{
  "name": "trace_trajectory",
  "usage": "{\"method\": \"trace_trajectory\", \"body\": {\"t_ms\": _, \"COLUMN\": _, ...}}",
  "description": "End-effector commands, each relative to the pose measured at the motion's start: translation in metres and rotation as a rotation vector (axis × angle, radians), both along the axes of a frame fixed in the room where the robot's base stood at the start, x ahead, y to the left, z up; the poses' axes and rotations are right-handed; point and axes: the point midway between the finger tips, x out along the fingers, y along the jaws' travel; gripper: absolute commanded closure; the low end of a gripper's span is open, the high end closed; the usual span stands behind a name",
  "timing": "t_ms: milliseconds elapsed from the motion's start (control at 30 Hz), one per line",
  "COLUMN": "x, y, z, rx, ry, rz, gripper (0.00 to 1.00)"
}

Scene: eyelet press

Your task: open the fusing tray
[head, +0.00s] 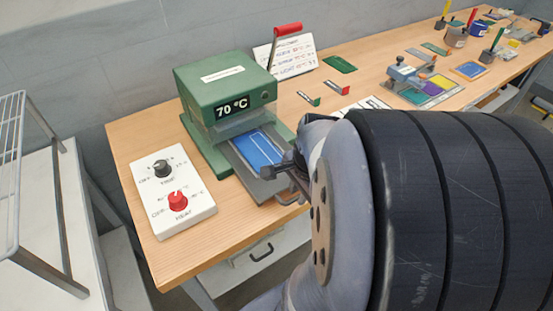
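The green eyelet press (222,88) stands on the wooden bench and its display reads 70 °C. The grey fusing tray (240,165) sticks out from the front of the press, with a blue panel (259,149) lying in it. My gripper (277,172) is at the tray's front right corner, close to a grey handle (291,200) at the tray's front. My arm hides part of the tray's right side and most of the gripper. I cannot tell whether the fingers are closed on the handle.
A white control box (172,190) with a black knob and a red knob stands left of the press. A red-handled lever (287,29) rises at the press's right. Small tools and a sign (292,56) stand farther back. A white wire rack (12,150) is at the far left.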

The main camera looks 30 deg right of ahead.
Motion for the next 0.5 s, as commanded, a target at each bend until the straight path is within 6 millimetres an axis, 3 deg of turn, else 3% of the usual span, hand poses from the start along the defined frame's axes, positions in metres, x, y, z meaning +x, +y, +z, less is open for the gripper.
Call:
{"method": "trace_trajectory", "body": {"t_ms": 133, "x": 0.0, "y": 0.0, "z": 0.0, "rx": 0.001, "ry": 0.001, "rz": 0.0, "gripper": 0.67}}
{"method": "trace_trajectory", "body": {"t_ms": 367, "x": 0.0, "y": 0.0, "z": 0.0, "rx": 0.001, "ry": 0.001, "rz": 0.0, "gripper": 0.67}}
{"method": "trace_trajectory", "body": {"t_ms": 500, "x": -0.001, "y": 0.0, "z": 0.012, "rx": -0.002, "ry": -0.003, "rz": 0.0, "gripper": 0.67}}
